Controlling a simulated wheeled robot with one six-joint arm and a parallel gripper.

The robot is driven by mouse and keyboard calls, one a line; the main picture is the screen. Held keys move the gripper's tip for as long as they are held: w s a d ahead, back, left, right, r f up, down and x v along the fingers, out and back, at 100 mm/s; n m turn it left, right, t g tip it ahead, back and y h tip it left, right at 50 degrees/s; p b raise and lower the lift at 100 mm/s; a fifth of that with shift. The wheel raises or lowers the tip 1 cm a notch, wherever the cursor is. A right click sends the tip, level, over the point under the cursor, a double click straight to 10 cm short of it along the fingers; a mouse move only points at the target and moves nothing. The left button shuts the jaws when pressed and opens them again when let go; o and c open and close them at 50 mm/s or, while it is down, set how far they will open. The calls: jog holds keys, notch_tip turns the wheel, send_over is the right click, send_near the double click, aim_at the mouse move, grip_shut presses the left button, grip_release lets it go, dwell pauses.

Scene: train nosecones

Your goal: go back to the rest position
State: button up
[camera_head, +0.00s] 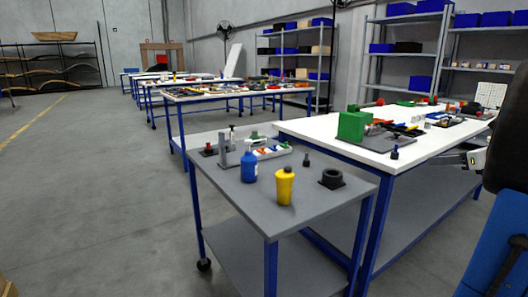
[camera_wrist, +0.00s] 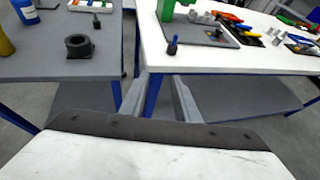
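My gripper (camera_wrist: 157,92) shows in the wrist view with its two grey fingers apart and nothing between them. It points toward the gap below the edge of the white table (camera_wrist: 210,62). In the head view my gripper (camera_head: 457,160) is at the right, beside the white table's near right edge, partly cut off by my own arm. It touches nothing that I can see.
A grey cart (camera_head: 235,202) holds a blue bottle (camera_head: 249,167), a yellow bottle (camera_head: 285,187) and a black ring (camera_head: 332,178). The white table (camera_head: 300,127) holds a green block (camera_head: 352,125) and several tools. Open floor (camera_head: 90,180) lies at the left.

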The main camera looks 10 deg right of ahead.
jog(key=s+a+f+n+g+y, duration=0.1)
jog(key=a+f+n+g, duration=0.15)
jog(key=a+n, duration=0.45)
jog(key=s+a+f+n+g, duration=0.1)
jog(key=s+a+f+n, duration=0.15)
jog(key=a, duration=0.85)
jog(key=a+f+n+g+y, duration=0.1)
jog(key=a+f+n+g, duration=0.3)
jog(key=a, duration=0.6)
jog(key=s+a+f+n+h, duration=0.1)
jog(key=s+a+f+n, duration=0.4)
jog(key=s+n, duration=0.4)
jog(key=s+a+f+n+h, duration=0.2)
jog(key=s+a+f+n, duration=0.2)
jog(key=s+n, duration=0.5)
jog(key=shift+s+a+f+n+g+h, duration=0.25)
jog(key=shift+a+f+n+g+h, duration=0.15)
jog(key=shift+a+n, duration=0.85)
